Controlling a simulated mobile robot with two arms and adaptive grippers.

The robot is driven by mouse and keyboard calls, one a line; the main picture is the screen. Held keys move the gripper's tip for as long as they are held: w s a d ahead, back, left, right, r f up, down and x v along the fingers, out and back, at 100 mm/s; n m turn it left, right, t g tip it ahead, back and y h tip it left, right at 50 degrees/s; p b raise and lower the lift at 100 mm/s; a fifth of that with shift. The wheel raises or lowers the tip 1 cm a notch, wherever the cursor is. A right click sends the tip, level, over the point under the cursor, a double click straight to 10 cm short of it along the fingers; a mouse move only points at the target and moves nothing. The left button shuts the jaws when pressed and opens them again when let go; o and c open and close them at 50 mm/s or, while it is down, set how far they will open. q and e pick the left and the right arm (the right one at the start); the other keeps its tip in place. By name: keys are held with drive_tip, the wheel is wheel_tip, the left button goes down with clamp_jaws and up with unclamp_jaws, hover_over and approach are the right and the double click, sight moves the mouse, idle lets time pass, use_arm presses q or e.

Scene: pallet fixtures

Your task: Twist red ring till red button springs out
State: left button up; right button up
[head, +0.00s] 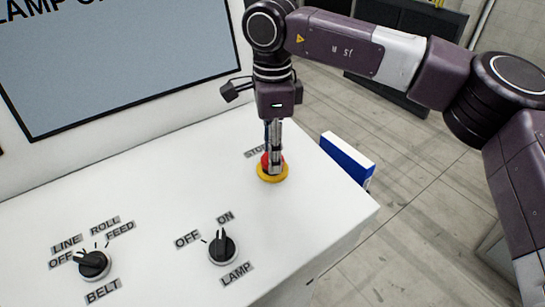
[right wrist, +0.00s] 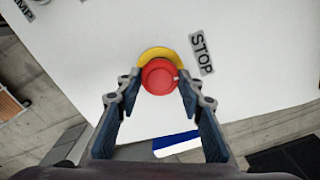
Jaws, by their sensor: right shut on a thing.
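The red stop button (head: 266,158) sits on a yellow base (head: 272,177) on the white console top, beside the STOP label. In the right wrist view the round red button (right wrist: 159,76) shows with the yellow base (right wrist: 150,52) behind it. My right gripper (head: 274,168) points down over the button. Its two fingers (right wrist: 158,84) are on either side of the red head and shut on it. The fingers hide part of the button in the head view. Whether the button is pushed in or out I cannot tell. My left gripper is not in view.
The white console (head: 150,200) carries a lamp knob (head: 223,250) and a belt knob (head: 93,265) at the front. A large screen (head: 120,60) stands behind. A blue and white box (head: 347,158) is beyond the console's right edge. The console top around the button is clear.

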drive_tip(key=shift+m+b, duration=0.7)
drive_tip(key=shift+m, duration=0.5)
drive_tip(key=o, duration=1.2)
drive_tip(key=shift+c, duration=0.2)
wheel_tip(320, 180, up, 12)
